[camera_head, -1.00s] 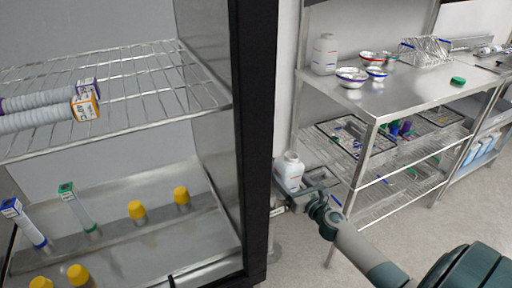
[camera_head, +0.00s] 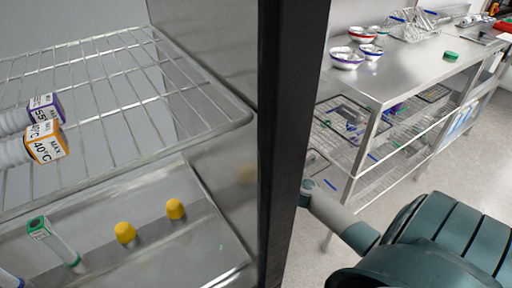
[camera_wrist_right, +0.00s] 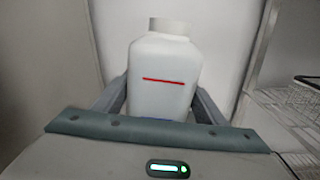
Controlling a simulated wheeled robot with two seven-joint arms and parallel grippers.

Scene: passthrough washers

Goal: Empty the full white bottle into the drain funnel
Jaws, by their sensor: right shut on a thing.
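A white bottle (camera_wrist_right: 162,85) with a white cap-like top and a short red line across its front stands upright in the right wrist view. My right gripper (camera_wrist_right: 163,104) is shut on it, one finger at each side. In the head view the gripper and bottle are hidden behind the dark post; only part of my right arm (camera_head: 340,215) shows. I cannot make out a drain funnel in either view. My left gripper is not in view.
The dark post (camera_head: 282,130) stands close in front. Left of it, a wire rack (camera_head: 110,100) holds ribbed tubes above a tray with yellow-capped items (camera_head: 125,233). At right, a steel table (camera_head: 400,75) carries bowls (camera_head: 347,60) and a green item (camera_head: 451,56). Floor beyond it is open.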

